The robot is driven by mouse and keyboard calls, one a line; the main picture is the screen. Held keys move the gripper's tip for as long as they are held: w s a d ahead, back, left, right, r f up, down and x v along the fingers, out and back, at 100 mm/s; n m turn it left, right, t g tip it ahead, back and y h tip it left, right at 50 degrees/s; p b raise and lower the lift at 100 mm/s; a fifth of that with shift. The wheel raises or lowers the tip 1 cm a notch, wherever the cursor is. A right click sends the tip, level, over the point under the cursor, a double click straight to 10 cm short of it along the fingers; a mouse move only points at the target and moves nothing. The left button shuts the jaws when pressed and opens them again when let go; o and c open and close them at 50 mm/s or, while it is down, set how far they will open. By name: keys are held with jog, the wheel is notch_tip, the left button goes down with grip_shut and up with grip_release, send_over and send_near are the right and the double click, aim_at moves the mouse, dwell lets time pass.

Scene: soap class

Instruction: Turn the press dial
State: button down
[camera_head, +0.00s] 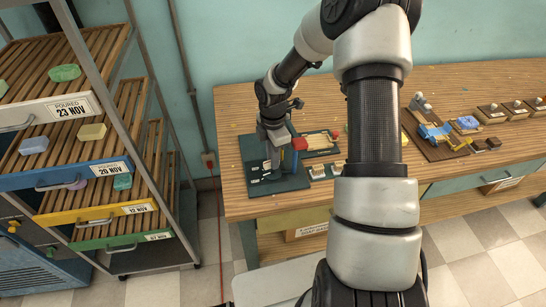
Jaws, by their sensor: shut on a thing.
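My gripper (271,160) points down over a dark green board (292,183) at the left end of the wooden workbench (237,204). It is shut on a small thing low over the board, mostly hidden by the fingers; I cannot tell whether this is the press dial. No press dial can be made out clearly at this size.
Further right, beyond my arm, are a blue device (433,131) on a brown board and several small wooden stands (491,112). A drying rack (105,150) with soaps stands left, apart from the bench.

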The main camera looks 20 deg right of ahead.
jog(key=shift+w, duration=0.1)
jog(key=c, duration=1.7)
grip_release()
jog(key=shift+r, duration=0.15)
notch_tip(320, 180, up, 17)
jog(key=shift+r+p, duration=0.1)
jog(key=shift+p, duration=0.3)
jog(key=shift+r, duration=0.1)
